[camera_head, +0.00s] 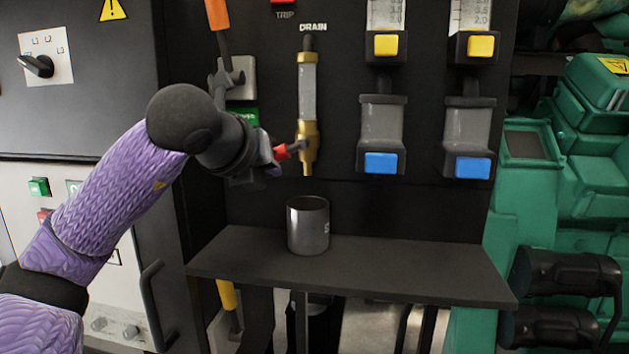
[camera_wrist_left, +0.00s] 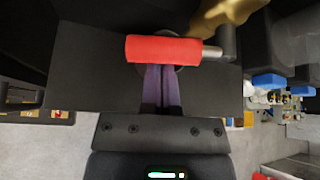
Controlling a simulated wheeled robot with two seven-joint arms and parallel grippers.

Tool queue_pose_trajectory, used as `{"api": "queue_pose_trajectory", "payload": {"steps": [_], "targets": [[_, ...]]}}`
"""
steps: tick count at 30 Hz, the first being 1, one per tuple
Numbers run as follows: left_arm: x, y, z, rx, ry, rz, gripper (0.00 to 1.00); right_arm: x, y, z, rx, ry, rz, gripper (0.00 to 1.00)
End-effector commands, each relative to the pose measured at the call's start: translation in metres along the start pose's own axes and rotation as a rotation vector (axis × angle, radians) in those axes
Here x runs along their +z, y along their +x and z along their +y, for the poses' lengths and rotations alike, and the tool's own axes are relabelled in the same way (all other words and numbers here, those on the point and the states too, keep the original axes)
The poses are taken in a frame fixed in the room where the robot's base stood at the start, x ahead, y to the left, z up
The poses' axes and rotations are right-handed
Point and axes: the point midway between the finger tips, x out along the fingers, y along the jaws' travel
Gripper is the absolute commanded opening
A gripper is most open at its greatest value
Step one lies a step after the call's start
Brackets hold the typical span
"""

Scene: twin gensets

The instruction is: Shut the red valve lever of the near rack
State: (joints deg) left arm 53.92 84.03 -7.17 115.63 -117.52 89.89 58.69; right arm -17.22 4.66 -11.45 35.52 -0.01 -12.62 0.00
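The red valve lever (camera_head: 290,150) sticks out to the left from the brass drain valve (camera_head: 308,138) below a clear sight tube. In the left wrist view the red lever grip (camera_wrist_left: 163,49) lies crosswise over the tips of my left gripper (camera_wrist_left: 161,85), whose purple fingers are together with nothing between them. In the head view my left gripper (camera_head: 270,169) is at the lever's free end, partly hidden by its own wrist. I cannot tell whether the fingertips touch the lever. My right gripper is in neither view.
A dark grey mug (camera_head: 308,228) stands on the black shelf (camera_head: 400,270) below the valve. Blue-buttoned (camera_head: 381,163) and yellow-buttoned (camera_head: 386,45) units are on the panel to the right. A green genset (camera_head: 540,220) stands at far right.

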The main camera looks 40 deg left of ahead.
Motion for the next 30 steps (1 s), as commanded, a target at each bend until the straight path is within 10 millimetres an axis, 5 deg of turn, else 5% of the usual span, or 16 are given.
{"api": "queue_pose_trajectory", "payload": {"steps": [30], "targets": [[0.014, -0.016, 0.006, 0.043, 0.072, 0.0, 0.0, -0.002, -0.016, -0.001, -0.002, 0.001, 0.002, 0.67]]}}
